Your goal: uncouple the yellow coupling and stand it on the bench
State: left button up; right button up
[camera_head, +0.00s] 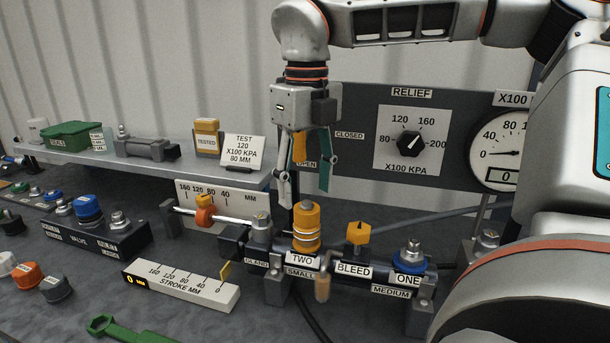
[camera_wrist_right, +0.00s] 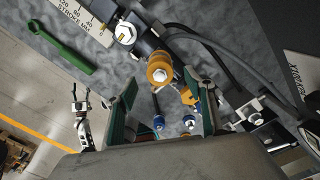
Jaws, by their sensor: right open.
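The yellow coupling (camera_head: 306,228) stands upright on the port labelled TWO of the cylinder (camera_head: 370,272). In the right wrist view the yellow coupling (camera_wrist_right: 160,68) shows end-on, near the fingertips and between their lines. My right gripper (camera_head: 307,178) points down just above the coupling, with its fingers apart and nothing between them. The fingers also frame the right wrist view (camera_wrist_right: 168,92).
An orange BLEED knob (camera_head: 357,233) and a blue coupling (camera_head: 411,253) on port ONE stand right of the yellow coupling. The stroke scale (camera_head: 180,286) and a green wrench (camera_head: 125,330) lie in front. Bare bench (camera_head: 85,300) shows at front left. A shelf (camera_head: 210,176) runs behind.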

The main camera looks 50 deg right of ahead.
aim_at(306, 207)
notch_tip(306, 207, down, 7)
jog(key=shift+r+b, duration=0.1)
jog(key=shift+b, duration=0.25)
jog(key=c, duration=1.3)
